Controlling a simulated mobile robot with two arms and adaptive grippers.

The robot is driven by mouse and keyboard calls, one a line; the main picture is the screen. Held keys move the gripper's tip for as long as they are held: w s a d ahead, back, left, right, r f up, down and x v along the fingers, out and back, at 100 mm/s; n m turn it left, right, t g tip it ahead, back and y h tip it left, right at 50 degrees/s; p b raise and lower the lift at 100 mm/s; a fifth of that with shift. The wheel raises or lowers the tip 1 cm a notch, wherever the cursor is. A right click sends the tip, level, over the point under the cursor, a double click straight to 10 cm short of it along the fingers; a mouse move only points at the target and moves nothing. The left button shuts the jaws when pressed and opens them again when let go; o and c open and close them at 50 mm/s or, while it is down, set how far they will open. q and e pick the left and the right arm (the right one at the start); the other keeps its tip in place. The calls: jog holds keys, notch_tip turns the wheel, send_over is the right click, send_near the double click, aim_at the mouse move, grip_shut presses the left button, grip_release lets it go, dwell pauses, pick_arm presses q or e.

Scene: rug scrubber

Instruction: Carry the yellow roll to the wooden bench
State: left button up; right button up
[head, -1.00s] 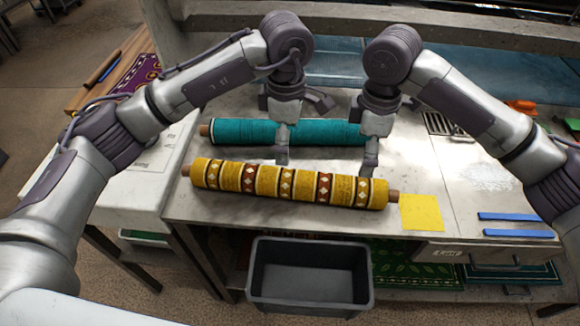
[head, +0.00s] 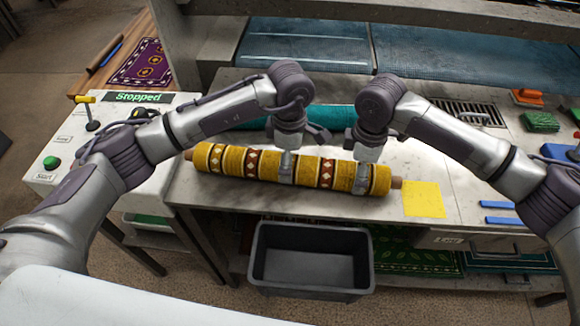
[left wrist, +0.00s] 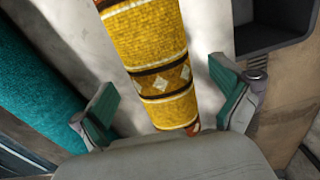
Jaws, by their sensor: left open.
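The yellow patterned roll (head: 220,162) lies crosswise on the grey worktable, near its front edge. My left gripper (head: 287,166) is over the roll's middle in the head view. In the left wrist view its green-padded fingers are open, one on each side of the yellow roll (left wrist: 155,45). My right gripper (head: 361,178) is over the roll's right part; its fingers are mostly hidden, so its opening is unclear. A wooden bench (head: 92,86) stands at the upper left with a purple rug (head: 145,66) on it.
A teal roll (head: 330,117) lies behind the yellow one, partly hidden by my arms. A dark bin (head: 310,258) is below the front edge. A control panel reading "Stopped" (head: 137,97) is at left. A yellow sheet (head: 424,199) lies right of the roll.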

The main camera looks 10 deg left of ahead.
pick_arm(q)
jog(key=shift+f, duration=1.35)
pick_arm(e)
jog(key=shift+f, duration=1.35)
pick_arm(q)
jog(key=c, duration=1.9)
pick_arm(e)
grip_shut()
pick_arm(q)
jog(key=shift+r, duration=0.1)
pick_arm(e)
jog(key=shift+r, duration=0.1)
